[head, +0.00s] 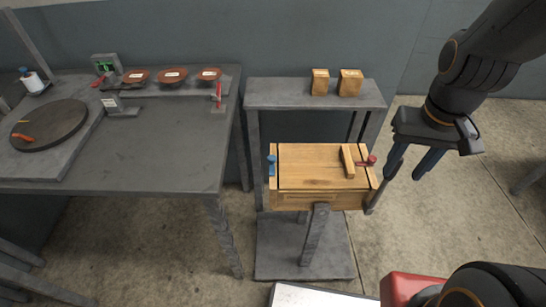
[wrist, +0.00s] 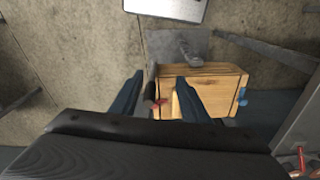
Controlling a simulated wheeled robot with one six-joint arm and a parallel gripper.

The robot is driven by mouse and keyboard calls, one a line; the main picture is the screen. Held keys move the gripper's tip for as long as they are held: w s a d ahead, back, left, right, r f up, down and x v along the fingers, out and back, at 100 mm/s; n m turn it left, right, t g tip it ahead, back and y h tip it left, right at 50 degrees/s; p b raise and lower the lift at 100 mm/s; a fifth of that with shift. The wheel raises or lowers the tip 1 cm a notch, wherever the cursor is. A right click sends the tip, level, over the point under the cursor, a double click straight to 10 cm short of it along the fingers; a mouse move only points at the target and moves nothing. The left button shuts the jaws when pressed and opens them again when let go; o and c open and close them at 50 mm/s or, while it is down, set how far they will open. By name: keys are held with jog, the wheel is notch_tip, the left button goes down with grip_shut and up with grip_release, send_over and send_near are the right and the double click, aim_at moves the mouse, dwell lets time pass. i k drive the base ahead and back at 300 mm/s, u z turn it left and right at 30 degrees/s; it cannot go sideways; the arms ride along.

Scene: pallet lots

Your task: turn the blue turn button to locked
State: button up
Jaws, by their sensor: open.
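The blue turn button (head: 271,165) is on the left end of a wooden box (head: 310,200) in the head view. In the wrist view the blue button (wrist: 242,96) shows at the box's right end. Its exact turn position is too small to tell. My gripper (head: 402,178) is open and empty, to the right of the box and apart from it, on the side away from the blue button. Its two blue fingers also show in the wrist view, with the gap (wrist: 160,78) between them over the box's red-button end.
A red button (head: 371,160) and a wooden bar (head: 348,161) are at the box's right side. Behind is a grey shelf (head: 285,95) with two wooden blocks (head: 349,82). A grey table (head: 160,150) with dishes stands left. Open floor lies right.

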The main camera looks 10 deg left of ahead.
aim_at(272, 159)
jog(key=k, duration=1)
jog(key=u, duration=1.55)
jog(key=i, duration=0.85)
jog(key=z, duration=1.7)
